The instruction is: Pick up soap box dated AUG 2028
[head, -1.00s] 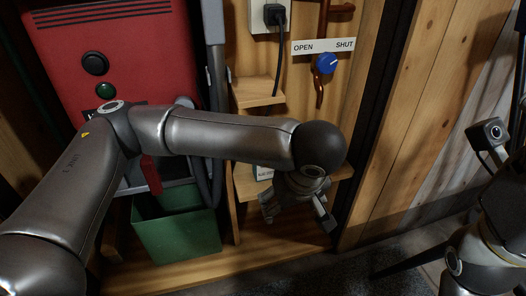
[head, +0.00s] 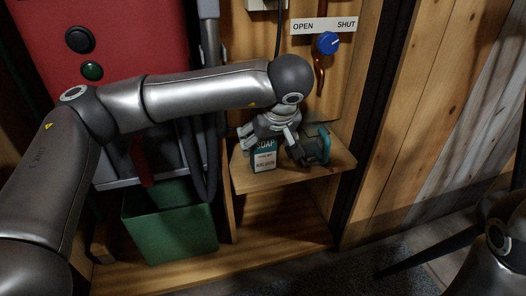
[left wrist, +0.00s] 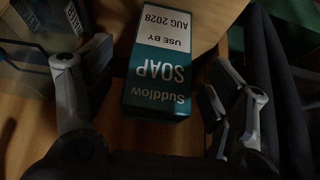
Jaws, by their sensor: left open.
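A teal and white soap box (head: 264,158) stands on the lower wooden shelf in the head view. In the left wrist view the soap box (left wrist: 160,62) appears upside down and reads "Suddlow SOAP, USE BY AUG 2028". My left gripper (head: 270,143) is open, just above and behind the box in the head view. In the left wrist view its fingers (left wrist: 158,75) are apart on either side of the box, with gaps visible. The box's top is partly hidden by the gripper in the head view. My right gripper cannot be made out.
A teal object (head: 316,146) stands on the same shelf (head: 300,174), right of the box; it is partly hidden. A blue knob (head: 328,43) is on the wall above.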

